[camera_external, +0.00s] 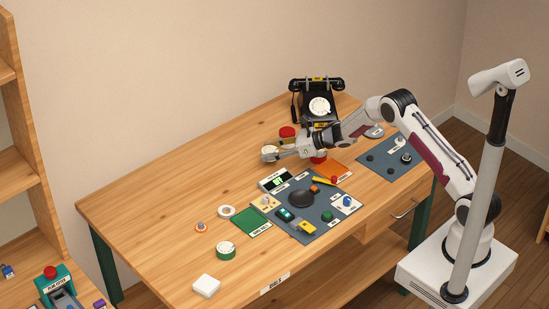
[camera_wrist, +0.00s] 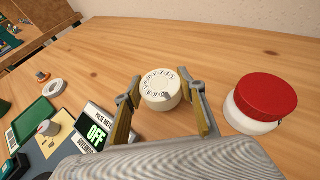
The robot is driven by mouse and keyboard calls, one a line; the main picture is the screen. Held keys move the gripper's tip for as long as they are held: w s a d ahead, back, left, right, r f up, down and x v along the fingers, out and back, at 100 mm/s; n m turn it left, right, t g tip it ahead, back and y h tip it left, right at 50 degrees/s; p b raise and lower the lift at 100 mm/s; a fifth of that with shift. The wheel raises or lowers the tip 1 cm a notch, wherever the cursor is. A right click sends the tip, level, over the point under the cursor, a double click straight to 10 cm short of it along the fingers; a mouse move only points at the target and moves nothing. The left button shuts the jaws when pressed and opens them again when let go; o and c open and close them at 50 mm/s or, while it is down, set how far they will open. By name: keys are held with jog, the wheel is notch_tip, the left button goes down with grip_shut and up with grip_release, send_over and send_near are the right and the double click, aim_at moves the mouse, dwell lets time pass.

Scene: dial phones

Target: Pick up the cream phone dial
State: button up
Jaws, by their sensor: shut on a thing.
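The cream phone dial (camera_wrist: 160,88) is a round, thick disc with a ring of dark marks on its face and a small dark finger stop. In the wrist view it sits between the two finger pads of my gripper (camera_wrist: 164,102), which is shut on it. In the outside view the cream dial (camera_external: 267,150) shows at the end of my gripper (camera_external: 272,155), over the back part of the table. I cannot tell whether the dial touches the wood. The fingers hide part of its sides.
A red-topped white round piece (camera_wrist: 262,105) stands close to the right of my gripper. A black phone (camera_external: 319,105) stands at the back. A grey mat (camera_external: 325,220) holds several small parts.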

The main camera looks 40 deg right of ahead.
aim_at(271, 150)
notch_tip(271, 150, up, 7)
jog(key=shift+r, duration=0.15)
dwell(0.7)
